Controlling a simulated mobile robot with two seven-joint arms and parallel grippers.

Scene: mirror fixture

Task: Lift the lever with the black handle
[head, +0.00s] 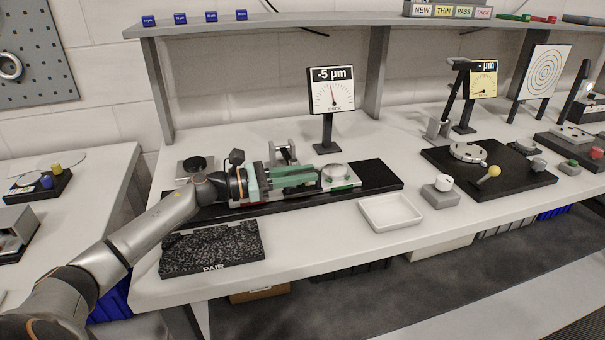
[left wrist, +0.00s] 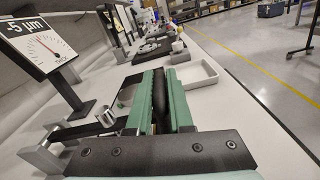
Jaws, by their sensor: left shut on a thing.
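My left gripper (head: 312,176) reaches in from the left, low over the black base plate (head: 378,172) of the near fixture. Its green fingers lie almost level and point right. In the left wrist view the fingers (left wrist: 164,76) are shut on a black bar, the lever's black handle (left wrist: 160,98), which lies lengthwise between them. In the head view the fingers hide most of the handle. A grey metal bracket (head: 284,152) stands just behind the fingers. A small round mirror piece on a pale block (head: 340,180) sits just beyond the fingertips. My right gripper is not in view.
A gauge reading -5 µm (head: 331,90) stands behind the fixture. A white tray (head: 391,212) and a speckled slab marked PAIR (head: 212,249) lie in front. A second fixture with a raised black lever (head: 453,90) stands to the right. A shelf (head: 270,22) runs along the back.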

